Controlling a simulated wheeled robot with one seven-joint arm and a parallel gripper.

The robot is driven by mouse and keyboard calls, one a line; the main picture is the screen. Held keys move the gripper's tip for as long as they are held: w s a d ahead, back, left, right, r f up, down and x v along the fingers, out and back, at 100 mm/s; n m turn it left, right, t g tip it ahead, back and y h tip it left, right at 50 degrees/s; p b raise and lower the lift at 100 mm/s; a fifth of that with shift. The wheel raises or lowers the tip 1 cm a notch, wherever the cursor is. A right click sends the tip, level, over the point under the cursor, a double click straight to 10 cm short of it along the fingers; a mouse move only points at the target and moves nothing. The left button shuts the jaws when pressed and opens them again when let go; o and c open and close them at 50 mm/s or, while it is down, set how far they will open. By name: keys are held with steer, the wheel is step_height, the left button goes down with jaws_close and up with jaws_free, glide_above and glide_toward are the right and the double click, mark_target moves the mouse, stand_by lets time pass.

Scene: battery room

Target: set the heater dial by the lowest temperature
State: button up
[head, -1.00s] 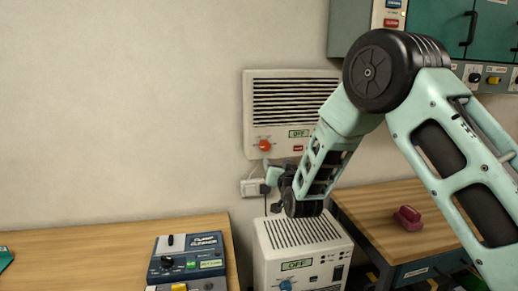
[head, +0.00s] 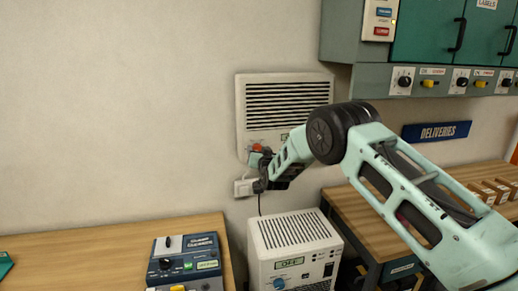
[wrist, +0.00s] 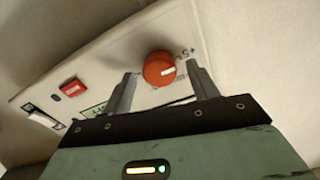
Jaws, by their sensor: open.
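The wall heater (head: 243,110) is a cream box with a dark slatted grille, fixed to the wall. Its orange-red dial (head: 257,148) sits at its lower left, partly covered by my gripper (head: 260,164). In the wrist view the round dial (wrist: 159,69) shows a pale pointer mark, with small scale marks at its right. My gripper (wrist: 161,70) is open, one finger on each side of the dial in that view. I cannot tell whether the fingers touch it. The heater's green label and red button (wrist: 73,88) show to the left.
A white floor unit (head: 295,262) with an OFF display and blue knob stands below. A wooden bench (head: 100,240) with a dark control box (head: 185,258) is at left. Another bench (head: 345,205) is at right, under green cabinets (head: 425,35). A socket (head: 244,188) sits under the heater.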

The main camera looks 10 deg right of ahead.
steer(key=shift+w, duration=0.4)
steer(key=c, duration=1)
steer(key=shift+f+b, duration=0.1)
steer(key=shift+b, duration=0.2)
